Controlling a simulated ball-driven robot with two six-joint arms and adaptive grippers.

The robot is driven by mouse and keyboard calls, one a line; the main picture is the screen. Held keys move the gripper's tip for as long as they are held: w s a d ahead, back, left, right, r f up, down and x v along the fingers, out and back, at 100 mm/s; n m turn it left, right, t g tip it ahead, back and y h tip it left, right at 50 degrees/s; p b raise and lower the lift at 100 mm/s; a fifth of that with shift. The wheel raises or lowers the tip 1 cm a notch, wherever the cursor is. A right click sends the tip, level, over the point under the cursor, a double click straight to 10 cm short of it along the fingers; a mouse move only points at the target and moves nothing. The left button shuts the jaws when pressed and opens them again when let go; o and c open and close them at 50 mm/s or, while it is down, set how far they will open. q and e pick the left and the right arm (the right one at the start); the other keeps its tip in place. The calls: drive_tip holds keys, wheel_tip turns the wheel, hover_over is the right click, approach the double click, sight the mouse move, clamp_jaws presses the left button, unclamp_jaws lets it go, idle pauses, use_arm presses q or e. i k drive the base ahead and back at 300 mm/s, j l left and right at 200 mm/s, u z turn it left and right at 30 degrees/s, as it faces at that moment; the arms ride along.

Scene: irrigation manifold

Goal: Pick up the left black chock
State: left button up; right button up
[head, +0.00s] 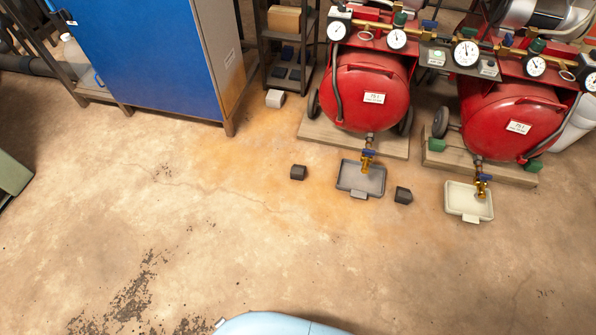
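Two small black chocks lie on the concrete floor, on either side of a dark grey drip tray (347,181). The left black chock (298,172) is left of the tray and apart from it. The other black chock (403,195) is just right of the tray. Neither of my grippers shows in the head view, and nothing is seen touching either chock.
Two red tanks (368,95) (510,128) with gauges stand on boards at the back right. A cream tray (466,214) sits under the right tank's tap. A blue cabinet (150,55) and a shelf (287,45) stand behind. The floor in front is clear.

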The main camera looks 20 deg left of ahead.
sight(297, 171)
drive_tip(key=i+j, duration=0.1)
drive_tip(key=i, duration=0.55)
drive_tip(key=i+j, duration=0.15)
drive_tip(key=i, duration=0.45)
drive_tip(key=u, duration=0.05)
